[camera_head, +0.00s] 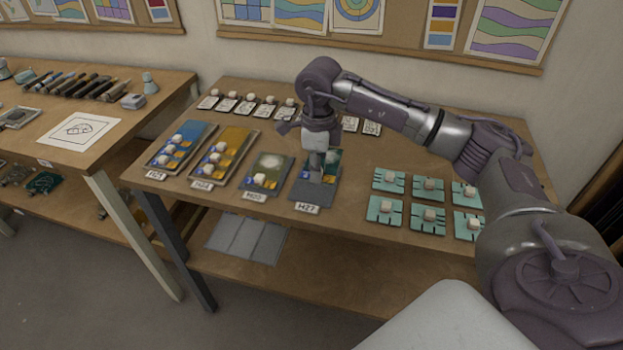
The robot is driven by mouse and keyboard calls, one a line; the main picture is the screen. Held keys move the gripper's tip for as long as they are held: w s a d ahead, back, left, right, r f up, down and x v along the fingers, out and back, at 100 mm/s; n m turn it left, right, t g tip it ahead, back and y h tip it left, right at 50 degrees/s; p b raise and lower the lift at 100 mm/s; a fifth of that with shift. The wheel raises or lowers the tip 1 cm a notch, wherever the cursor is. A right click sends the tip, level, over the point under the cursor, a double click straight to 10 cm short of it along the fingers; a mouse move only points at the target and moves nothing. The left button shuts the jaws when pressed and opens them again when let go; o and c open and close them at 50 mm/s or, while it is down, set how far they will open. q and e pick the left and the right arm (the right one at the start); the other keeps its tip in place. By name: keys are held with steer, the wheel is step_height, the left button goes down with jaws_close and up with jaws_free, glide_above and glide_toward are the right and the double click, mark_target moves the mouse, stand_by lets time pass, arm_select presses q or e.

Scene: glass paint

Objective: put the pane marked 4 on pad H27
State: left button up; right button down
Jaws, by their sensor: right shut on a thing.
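Pad H27 (318,192) is a dark grey pad on the middle table, with a white label at its front edge. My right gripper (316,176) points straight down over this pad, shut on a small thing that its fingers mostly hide. A dark green patch (333,160) shows behind the fingers at the pad's far end, and a small blue mark shows to their left. I cannot read a 4 on anything here, nor tell whether the held thing touches the pad. My left gripper is not in view.
Pad H20 (255,184) lies just left, with pad H24 (215,178) and a blue pad (165,160) beyond. Several teal panes (386,209) with white knobs lie to the right. A row of small white-knobbed cards (226,105) lines the back. Bare wood separates H27 from the teal panes.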

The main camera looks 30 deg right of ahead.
mark_target(312, 195)
steer(key=shift+w+a+f, duration=0.3)
steer(key=shift+a+f, duration=0.15)
steer(key=shift+a, duration=0.2)
step_height(312, 195, down, 3)
steer(key=shift+f+p, duration=0.1)
steer(key=shift+p, duration=0.6)
steer(key=shift+f, duration=0.35)
steer(key=shift+f, duration=0.2)
steer(key=c, duration=1)
jaws_free()
steer(key=shift+r, duration=0.1)
